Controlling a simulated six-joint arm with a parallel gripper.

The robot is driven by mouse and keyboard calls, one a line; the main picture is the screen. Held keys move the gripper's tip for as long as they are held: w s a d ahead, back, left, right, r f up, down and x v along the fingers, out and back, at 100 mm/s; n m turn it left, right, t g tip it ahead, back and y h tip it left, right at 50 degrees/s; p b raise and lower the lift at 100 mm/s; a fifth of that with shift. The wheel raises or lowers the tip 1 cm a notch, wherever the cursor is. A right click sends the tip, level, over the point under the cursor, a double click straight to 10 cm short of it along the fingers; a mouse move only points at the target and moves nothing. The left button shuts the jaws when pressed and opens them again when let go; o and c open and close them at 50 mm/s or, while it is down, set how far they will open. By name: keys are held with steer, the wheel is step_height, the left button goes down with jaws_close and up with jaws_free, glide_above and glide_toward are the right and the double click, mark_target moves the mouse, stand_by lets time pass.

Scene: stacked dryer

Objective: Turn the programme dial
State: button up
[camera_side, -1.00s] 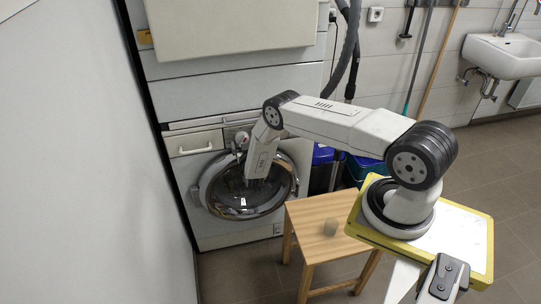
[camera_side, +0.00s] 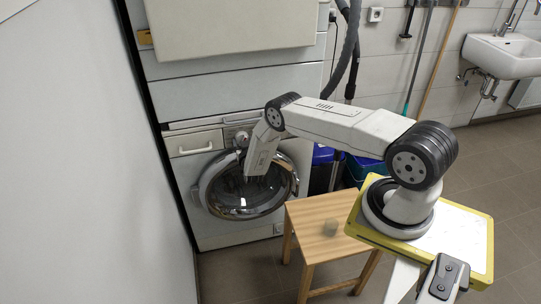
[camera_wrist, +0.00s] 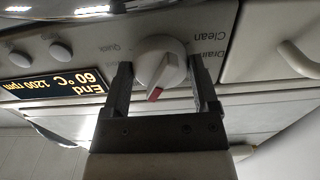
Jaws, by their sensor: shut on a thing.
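The programme dial (camera_wrist: 158,58) is a round white knob with a raised grip bar and a red mark. In the wrist view the red mark points down and slightly left, towards my gripper's body. My gripper (camera_wrist: 160,72) has one dark finger on each side of the dial and is shut on it. The dial sits on the control panel of the washing machine (camera_side: 207,231) in the side view. There my wrist stands in front of the panel and door, and the fingers are too small to tell clearly.
Upside down in the wrist view, a lit display (camera_wrist: 55,80) reads "End 60 °C 1200 rpm", beside round buttons (camera_wrist: 60,50). A drawer handle (camera_wrist: 298,58) is at the right. The round glass door (camera_side: 225,205) lies below the panel. A wooden stool (camera_side: 310,215) stands in front.

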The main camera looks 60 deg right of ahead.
steer(key=shift+n, duration=2.9)
steer(key=o, duration=1.1)
steer(key=shift+s+a, duration=0.1)
steer(key=shift+s, duration=0.05)
steer(key=shift+v, duration=3.7)
steer(key=shift+r, duration=0.1)
